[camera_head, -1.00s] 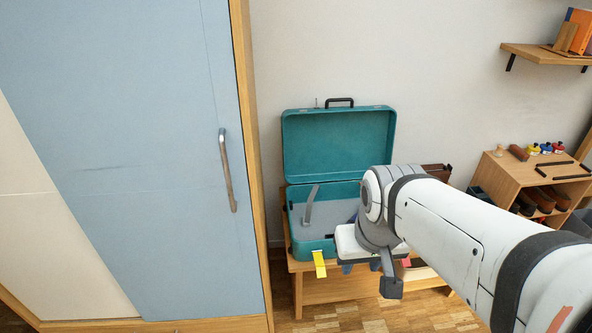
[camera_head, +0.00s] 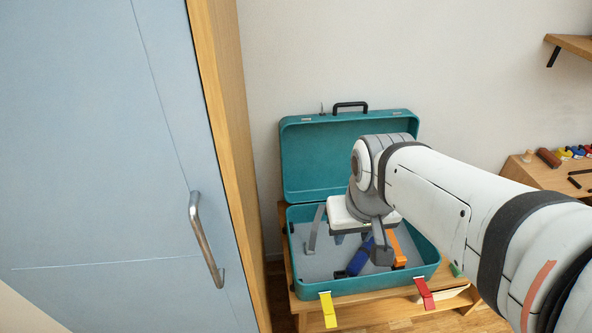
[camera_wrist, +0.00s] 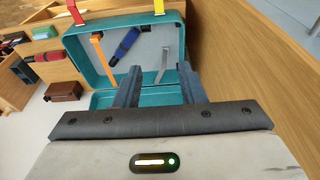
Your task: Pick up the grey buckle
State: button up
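The grey buckle (camera_head: 315,229) is a curved strap at the left inside the open teal case (camera_head: 290,269). In the wrist view the grey buckle (camera_wrist: 163,66) shows between the fingertips, nearer the right one. My gripper (camera_head: 352,240) is above the case, to the right of the grey buckle. In the wrist view my gripper (camera_wrist: 160,70) has its two dark fingers wide apart, with nothing held. Its height above the case floor is hard to tell.
A yellow strap (camera_head: 328,311) and a red strap (camera_head: 425,292) hang over the front rim. The raised lid (camera_head: 320,160) stands behind. A blue cupboard door (camera_head: 90,150) is at left.

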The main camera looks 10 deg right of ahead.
aim_at(308, 253)
jog(key=u, duration=1.45)
jog(key=k, duration=0.95)
jog(key=z, duration=0.95)
jog(key=i, duration=1)
jog(key=z, duration=0.1)
